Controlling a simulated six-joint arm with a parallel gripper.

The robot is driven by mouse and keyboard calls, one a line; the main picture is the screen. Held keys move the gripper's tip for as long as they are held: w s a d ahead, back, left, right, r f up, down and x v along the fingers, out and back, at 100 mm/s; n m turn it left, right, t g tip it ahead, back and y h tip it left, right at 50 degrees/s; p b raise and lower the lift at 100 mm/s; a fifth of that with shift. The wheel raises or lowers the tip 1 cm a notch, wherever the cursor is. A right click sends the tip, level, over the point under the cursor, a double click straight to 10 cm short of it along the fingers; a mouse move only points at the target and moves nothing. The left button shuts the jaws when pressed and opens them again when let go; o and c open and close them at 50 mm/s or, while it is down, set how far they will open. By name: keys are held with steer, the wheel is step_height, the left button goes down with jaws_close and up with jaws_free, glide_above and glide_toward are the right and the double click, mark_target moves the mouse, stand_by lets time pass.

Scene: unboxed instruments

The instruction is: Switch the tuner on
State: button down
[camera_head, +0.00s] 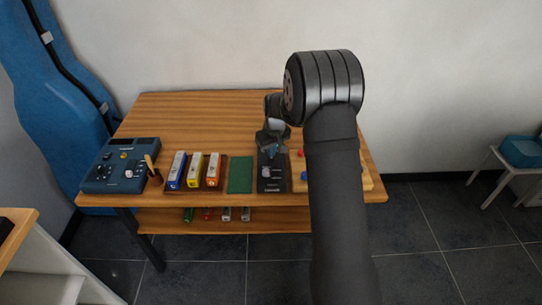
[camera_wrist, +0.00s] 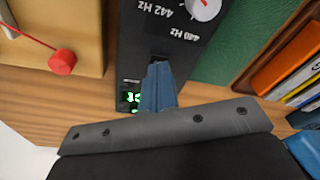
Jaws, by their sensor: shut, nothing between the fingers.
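The tuner (camera_head: 271,184) is a narrow dark box near the front edge of the wooden table, right of a green mat. In the wrist view, the tuner's black face (camera_wrist: 150,28) shows "442 Hz" and "440 Hz" marks beside a white dial (camera_wrist: 204,8) with a red pointer. A small window (camera_wrist: 129,98) on the tuner shows bright green characters. My gripper (camera_head: 271,152) is over the tuner's far part. In the wrist view its blue fingers (camera_wrist: 158,68) are shut and empty, with their tips over the face beside the window. They hide any switch there; contact cannot be told.
A wooden board (camera_head: 299,183) with red and blue knobs stands close on the right. The green mat (camera_head: 240,174) and a tray (camera_head: 222,182) of coloured boxes lie to the left. A blue console (camera_head: 100,175) stands at the far left. The table's back is clear.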

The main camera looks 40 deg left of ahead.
step_height(320, 180, up, 7)
steer(key=shift+f, duration=0.15)
stand_by(0.5)
steer(key=shift+f, duration=3.5)
steer(key=shift+r, duration=0.1)
